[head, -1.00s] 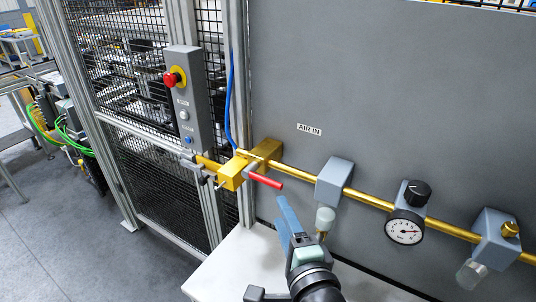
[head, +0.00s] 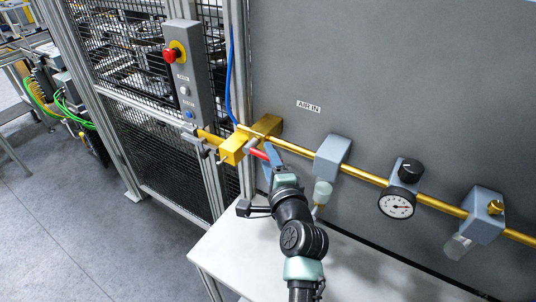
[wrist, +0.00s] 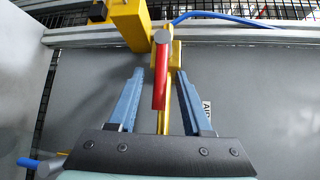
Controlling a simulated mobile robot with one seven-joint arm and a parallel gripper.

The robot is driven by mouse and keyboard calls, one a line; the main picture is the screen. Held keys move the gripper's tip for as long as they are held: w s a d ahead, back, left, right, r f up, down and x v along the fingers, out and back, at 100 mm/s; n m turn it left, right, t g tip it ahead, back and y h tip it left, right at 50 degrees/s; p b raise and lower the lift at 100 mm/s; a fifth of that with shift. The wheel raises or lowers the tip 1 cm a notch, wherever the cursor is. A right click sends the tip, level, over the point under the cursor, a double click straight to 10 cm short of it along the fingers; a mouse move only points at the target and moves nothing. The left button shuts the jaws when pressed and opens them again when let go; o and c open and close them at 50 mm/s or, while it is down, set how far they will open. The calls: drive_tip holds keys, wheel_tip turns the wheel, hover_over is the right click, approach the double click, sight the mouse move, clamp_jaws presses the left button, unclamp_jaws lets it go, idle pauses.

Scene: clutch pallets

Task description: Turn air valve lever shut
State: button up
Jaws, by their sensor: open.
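The air valve is a yellow block (head: 246,143) on a brass pipe at the left end of the grey panel. Its red lever (head: 258,154) points along the pipe in the head view, partly hidden by my gripper. In the wrist view the red lever (wrist: 160,80) lies between my two blue fingers, with a gap on either side. My gripper (wrist: 160,85) is open around the lever and not closed on it. In the head view my gripper (head: 271,163) is at the lever's free end.
The brass pipe (head: 365,177) runs right through grey units and a pressure gauge (head: 397,204). A grey post with a red emergency button (head: 170,55) stands left. A blue hose (head: 231,75) rises behind the valve. A white table (head: 235,245) lies below.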

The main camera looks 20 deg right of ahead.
drive_tip(key=shift+w+d, duration=0.1)
drive_tip(key=shift+w, duration=0.4)
clamp_jaws()
idle(1.2)
